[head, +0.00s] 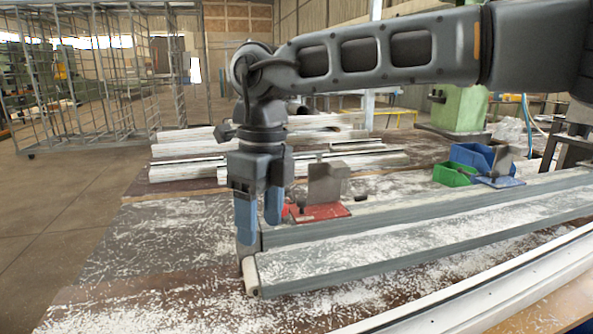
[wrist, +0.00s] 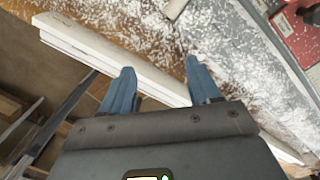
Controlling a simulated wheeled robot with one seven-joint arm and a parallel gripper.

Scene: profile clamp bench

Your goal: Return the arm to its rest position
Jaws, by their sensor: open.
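My arm reaches across the top of the head view and bends down at the left, with my gripper (head: 259,231) hanging over the bench. Its two blue fingers point down and stand apart. In the wrist view my gripper (wrist: 160,65) is open, with nothing held between the fingers. In the head view the fingers are by the left end of a long grey-green profile (head: 400,245); I cannot tell whether they touch anything. A small pale round piece (head: 250,278) is at that end, below the fingers.
A red-based clamp (head: 318,211) with a metal block stands just behind the profile. Blue (head: 470,157) and green (head: 453,175) bins are at the right. White profiles (head: 190,170) lie behind. A white profile (wrist: 75,42) passes under the fingers in the wrist view. Shavings cover the bench.

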